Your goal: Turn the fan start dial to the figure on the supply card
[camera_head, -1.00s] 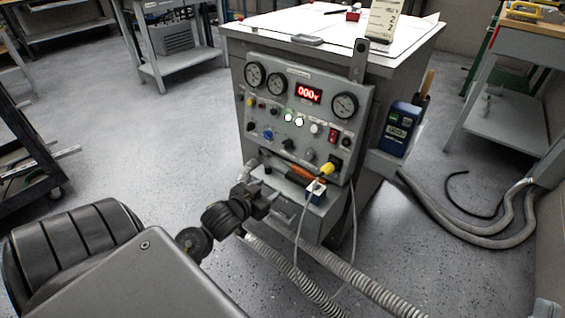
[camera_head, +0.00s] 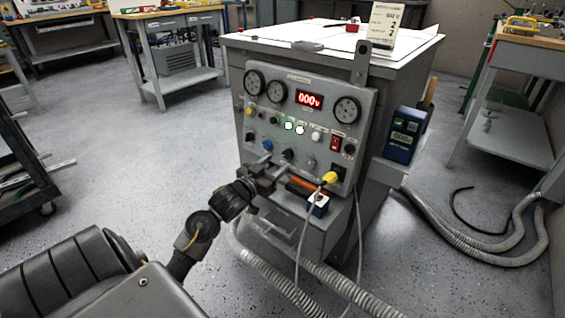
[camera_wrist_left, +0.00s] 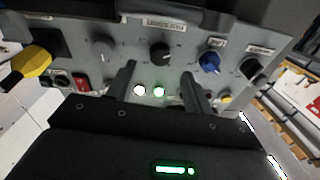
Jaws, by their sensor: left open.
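The grey control panel (camera_head: 305,100) carries gauges, a red display reading 000 and a lower row of dials. A black dial (camera_head: 288,155), a blue dial (camera_head: 267,146) and a grey dial (camera_head: 310,163) sit in that row. The black dial (camera_wrist_left: 160,53) shows just beyond my fingertips in the wrist view. I cannot read which is the fan start dial. The supply card (camera_head: 384,24) stands on the cabinet top; its figures are only partly legible. My left gripper (camera_head: 267,168) is open and empty near the panel's lower left, fingers toward it. My right gripper is out of view.
A blue box (camera_head: 403,134) is at the cabinet's right side. Grey hoses (camera_head: 265,262) lie in front. Open floor (camera_head: 150,160) lies to the left.

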